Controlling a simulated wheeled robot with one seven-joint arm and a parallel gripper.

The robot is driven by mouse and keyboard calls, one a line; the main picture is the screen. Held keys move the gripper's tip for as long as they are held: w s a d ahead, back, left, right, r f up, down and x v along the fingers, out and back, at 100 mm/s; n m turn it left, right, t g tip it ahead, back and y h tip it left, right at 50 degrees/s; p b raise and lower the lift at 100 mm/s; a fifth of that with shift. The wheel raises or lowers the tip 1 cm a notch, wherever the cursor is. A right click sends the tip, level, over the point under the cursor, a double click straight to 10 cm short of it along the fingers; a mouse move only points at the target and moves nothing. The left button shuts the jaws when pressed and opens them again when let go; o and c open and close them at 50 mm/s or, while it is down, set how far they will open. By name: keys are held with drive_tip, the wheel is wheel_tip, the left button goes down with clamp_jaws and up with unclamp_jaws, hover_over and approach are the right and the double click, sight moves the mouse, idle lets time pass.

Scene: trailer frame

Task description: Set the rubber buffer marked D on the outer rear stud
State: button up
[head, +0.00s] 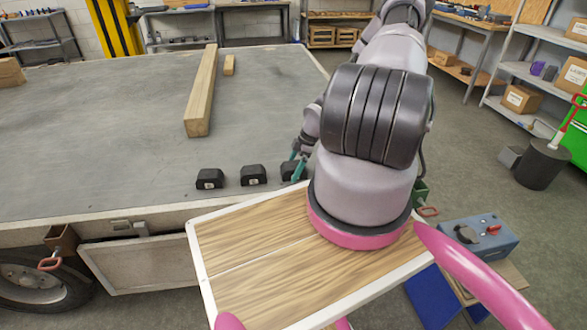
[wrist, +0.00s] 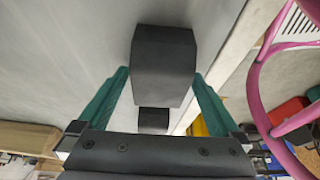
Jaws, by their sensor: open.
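Three black rubber buffers stand in a row near the front edge of the grey trailer bed (head: 120,130): a left one (head: 210,179), a middle one (head: 253,175) and a right one (head: 290,171). Small pale marks show on the front faces, but I cannot read which is D. My gripper (head: 298,164) is open at the right buffer, which my wrist partly hides. In the wrist view the teal fingers stand on either side of a near buffer (wrist: 163,65), with gaps showing. Another buffer (wrist: 153,120) shows beyond it. I cannot make out the outer rear stud.
A long wooden beam (head: 203,90) lies on the bed behind the buffers, with a small wood block (head: 229,65) beside it. A blue-grey box (head: 480,240) stands right of my arm.

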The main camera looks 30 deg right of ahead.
drive_tip(key=v, duration=1.1)
drive_tip(key=shift+w+r, duration=0.15)
drive_tip(key=shift+w, duration=0.2)
drive_tip(key=s+a+r+m+h, duration=0.1)
drive_tip(key=s+r+m+h, duration=0.3)
drive_tip(key=r, duration=1)
drive_tip(key=a+r+m+h, duration=0.2)
drive_tip(key=r+m, duration=0.3)
drive_tip(key=r, duration=0.9)
drive_tip(key=s+a+r+m+t+y, duration=0.2)
drive_tip(key=s+a+r+m, duration=0.3)
drive_tip(key=r, duration=0.5)
drive_tip(key=s+a+r+m+t+y, duration=0.2)
drive_tip(key=s+a+r+m, duration=0.3)
drive_tip(key=s+a+r, duration=0.4)
drive_tip(key=shift+s+a+r+t, duration=0.15)
drive_tip(key=shift+s+r+t, duration=0.5)
drive_tip(key=shift+t, duration=0.25)
